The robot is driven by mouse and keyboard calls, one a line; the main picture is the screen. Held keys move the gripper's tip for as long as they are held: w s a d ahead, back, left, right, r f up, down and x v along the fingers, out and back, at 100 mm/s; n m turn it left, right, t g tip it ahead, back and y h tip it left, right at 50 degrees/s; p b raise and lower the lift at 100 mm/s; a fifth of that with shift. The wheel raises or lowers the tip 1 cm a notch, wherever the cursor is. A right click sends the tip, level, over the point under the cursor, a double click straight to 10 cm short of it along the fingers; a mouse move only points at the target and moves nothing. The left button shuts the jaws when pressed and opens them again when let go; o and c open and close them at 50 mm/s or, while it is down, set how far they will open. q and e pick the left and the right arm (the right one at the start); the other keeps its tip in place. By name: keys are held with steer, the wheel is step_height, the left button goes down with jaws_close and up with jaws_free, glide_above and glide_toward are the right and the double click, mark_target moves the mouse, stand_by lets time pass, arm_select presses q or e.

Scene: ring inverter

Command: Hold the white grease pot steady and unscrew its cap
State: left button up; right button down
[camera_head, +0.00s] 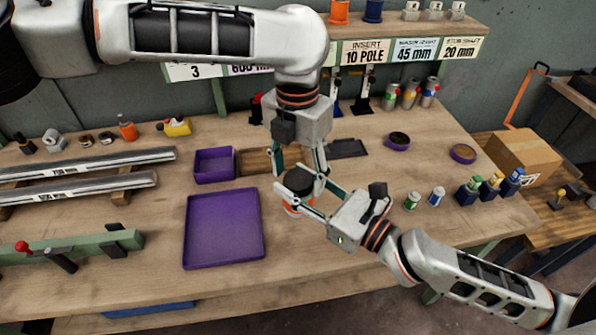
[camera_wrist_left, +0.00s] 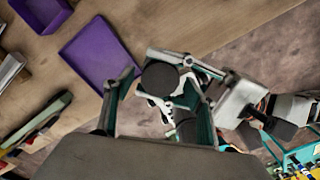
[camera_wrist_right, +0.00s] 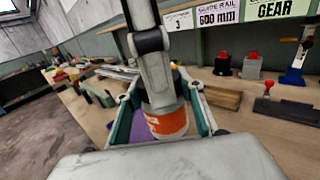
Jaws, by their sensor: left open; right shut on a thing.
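The white grease pot (camera_head: 294,209) has an orange band and a dark round cap (camera_head: 298,178). My right gripper (camera_head: 304,191) reaches in from the right and is shut around the pot's body. In the right wrist view the pot (camera_wrist_right: 168,123) sits between its fingers. My left gripper (camera_head: 300,166) points down from above, open, with a finger on either side of the cap. The left wrist view shows the cap (camera_wrist_left: 160,77) from above between the spread fingers. I cannot tell whether the pot's bottom touches the table.
A purple tray (camera_head: 224,263) lies left of the pot, with a smaller purple bin (camera_head: 214,166) behind it. A small green-and-white can (camera_head: 412,201) and a blue one (camera_head: 437,196) stand to the right. Steel rails lie at left. A cardboard box (camera_head: 527,158) stands far right.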

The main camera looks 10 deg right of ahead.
arm_select(q)
steer(key=shift+r, duration=2.3)
steer(key=shift+c, duration=0.3)
step_height(320, 180, up, 3)
steer(key=m, duration=0.4)
steer(key=shift+f+m, duration=0.4)
steer(key=shift+f, duration=3.5)
steer(key=c, duration=1.2)
steer(key=shift+o, duration=0.4)
steer(key=n, duration=0.4)
steer(key=shift+n, duration=0.4)
steer(key=shift+c, duration=0.2)
